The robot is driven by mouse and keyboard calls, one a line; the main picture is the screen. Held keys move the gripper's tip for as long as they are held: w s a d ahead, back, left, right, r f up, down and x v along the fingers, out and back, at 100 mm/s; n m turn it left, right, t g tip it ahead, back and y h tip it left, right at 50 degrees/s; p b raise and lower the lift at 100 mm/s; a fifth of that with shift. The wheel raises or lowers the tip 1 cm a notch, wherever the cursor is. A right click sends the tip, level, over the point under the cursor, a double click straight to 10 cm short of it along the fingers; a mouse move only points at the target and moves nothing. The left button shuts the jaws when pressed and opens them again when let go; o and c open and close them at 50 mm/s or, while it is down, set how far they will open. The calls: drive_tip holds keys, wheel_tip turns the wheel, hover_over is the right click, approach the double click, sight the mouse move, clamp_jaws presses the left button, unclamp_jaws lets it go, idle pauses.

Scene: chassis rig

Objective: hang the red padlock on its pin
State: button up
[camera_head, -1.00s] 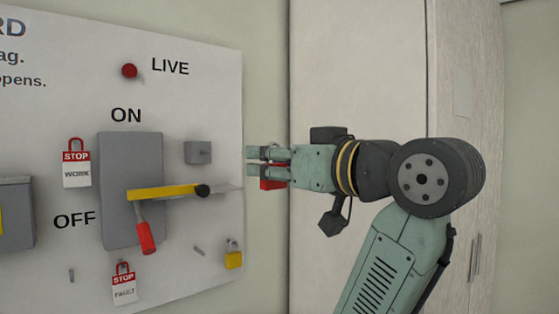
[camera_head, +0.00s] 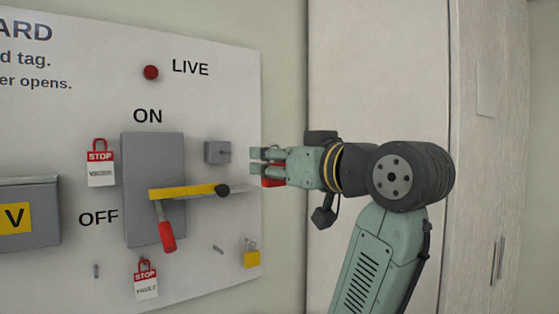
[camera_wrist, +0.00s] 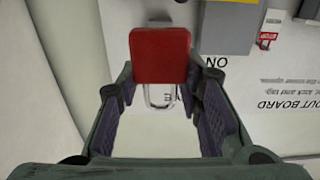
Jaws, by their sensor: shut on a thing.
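My gripper (camera_head: 258,160) is at the right edge of the white board (camera_head: 225,90), shut on the red padlock (camera_head: 272,182). Only a small red part of the padlock shows below the fingers in the head view. In the wrist view, the padlock's red body (camera_wrist: 160,55) and its pale shackle show between the fingers (camera_wrist: 162,105). Two short bare pins stick out of the board, one at lower left (camera_head: 96,271) and one right of centre (camera_head: 217,249). I cannot tell which one is the padlock's. A small grey block (camera_head: 218,152) sits left of my gripper.
The grey switch box (camera_head: 140,220) has a yellow bar (camera_head: 190,192) reaching right and a red-ended lever (camera_head: 167,236). A yellow padlock (camera_head: 251,259) hangs at lower right. Two red-and-white tags hang left (camera_head: 101,173) and below (camera_head: 146,288). A cabinet (camera_head: 400,80) stands behind my arm.

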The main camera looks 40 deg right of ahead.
sight(221, 156)
drive_tip(key=shift+w+d+f+p, duration=0.15)
drive_tip(key=shift+w+p, duration=0.4)
drive_tip(key=shift+w, duration=2.4)
drive_tip(key=shift+w+d+r+p, duration=0.15)
drive_tip(key=shift+w+p, duration=0.45)
drive_tip(key=shift+w, duration=2.3)
drive_tip(key=shift+w+d+f+p, duration=0.15)
drive_tip(key=shift+w+p, duration=0.4)
drive_tip(key=shift+w, duration=2.4)
drive_tip(key=shift+s+r, duration=0.2)
drive_tip(key=shift+s, duration=1.2)
drive_tip(key=s+b, duration=0.1)
drive_tip(key=s, duration=0.5)
drive_tip(key=shift+a, duration=0.2)
drive_tip(key=shift+s, duration=0.1)
